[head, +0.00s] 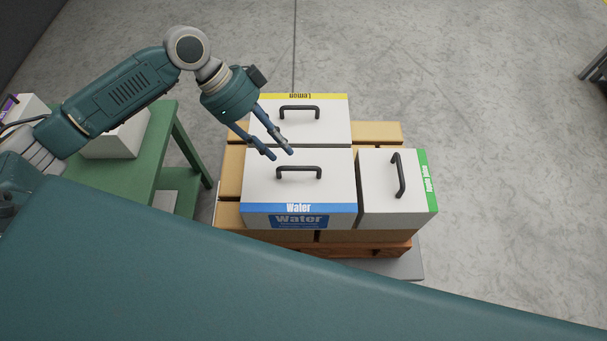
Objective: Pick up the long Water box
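The long Water box (264,190) is white with a blue band marked "Water" along its near edge and a dark handle (299,172) on top. It sits on the stack, in front of the Lemon box. My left gripper (283,156) is over the far part of the Water box, just left of and beyond its handle. Its two fingers are apart with nothing between them. I cannot tell the exact height of the fingertips above the box. My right gripper is not in view.
The Lemon box (332,125), with a yellow edge, stands behind. A green-edged white box (382,209) stands close on the right. Brown cartons (375,132) and a wooden pallet (370,250) lie underneath. A green table (155,165) stands left.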

